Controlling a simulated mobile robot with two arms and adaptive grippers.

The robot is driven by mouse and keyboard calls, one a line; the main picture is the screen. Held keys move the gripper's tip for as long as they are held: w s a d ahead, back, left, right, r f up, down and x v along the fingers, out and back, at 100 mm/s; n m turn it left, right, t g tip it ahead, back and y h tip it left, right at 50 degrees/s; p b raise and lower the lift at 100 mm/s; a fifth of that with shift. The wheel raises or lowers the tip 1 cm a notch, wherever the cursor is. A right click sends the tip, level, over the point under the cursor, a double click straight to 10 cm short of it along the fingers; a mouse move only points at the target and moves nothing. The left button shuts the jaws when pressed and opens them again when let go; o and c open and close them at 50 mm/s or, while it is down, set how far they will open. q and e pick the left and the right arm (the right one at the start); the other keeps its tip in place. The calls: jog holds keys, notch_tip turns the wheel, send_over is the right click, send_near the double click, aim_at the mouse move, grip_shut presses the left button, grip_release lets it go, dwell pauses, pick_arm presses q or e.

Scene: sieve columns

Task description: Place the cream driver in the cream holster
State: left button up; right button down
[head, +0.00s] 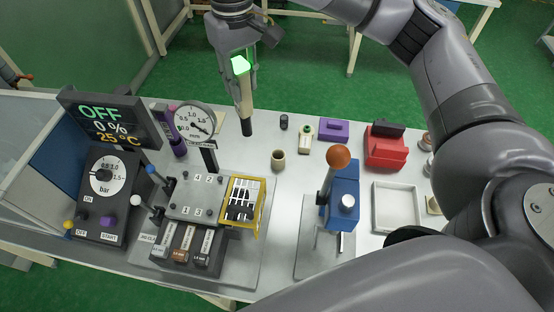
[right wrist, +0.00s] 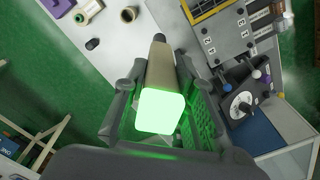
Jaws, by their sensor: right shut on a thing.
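The cream driver (head: 243,88) hangs roughly upright, with a glowing green top and a dark tip, above the back of the table. My right gripper (head: 240,84) is shut on its body. In the right wrist view the driver (right wrist: 160,66) lies between the fingers of the gripper (right wrist: 160,72), its green end towards the camera. A cream, cup-like holster (head: 278,159) stands on the table, in front and to the right of the driver's tip and apart from it. My left gripper is not in view.
A small black cylinder (head: 284,122), a cream-and-green piece (head: 306,139), a purple block (head: 333,129) and a red block (head: 386,146) stand nearby. A dial gauge (head: 194,122) rises left of the driver. A blue press with an orange knob (head: 339,156) stands to the right.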

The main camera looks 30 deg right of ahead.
jog(key=w+d+f, duration=0.1)
jog(key=w+d, duration=0.1)
jog(key=d, duration=0.7)
notch_tip(320, 180, down, 20)
jog(key=p, duration=0.2)
jog(key=shift+s+p, duration=0.2)
jog(key=shift+p, duration=0.15)
jog(key=shift+f, duration=0.2)
jog(key=c, duration=1.3)
grip_release()
jog(key=shift+d, duration=0.1)
notch_tip(320, 180, up, 12)
jog(key=shift+r+b, duration=0.15)
jog(key=shift+b, duration=1.05)
jog(key=shift+s, duration=0.1)
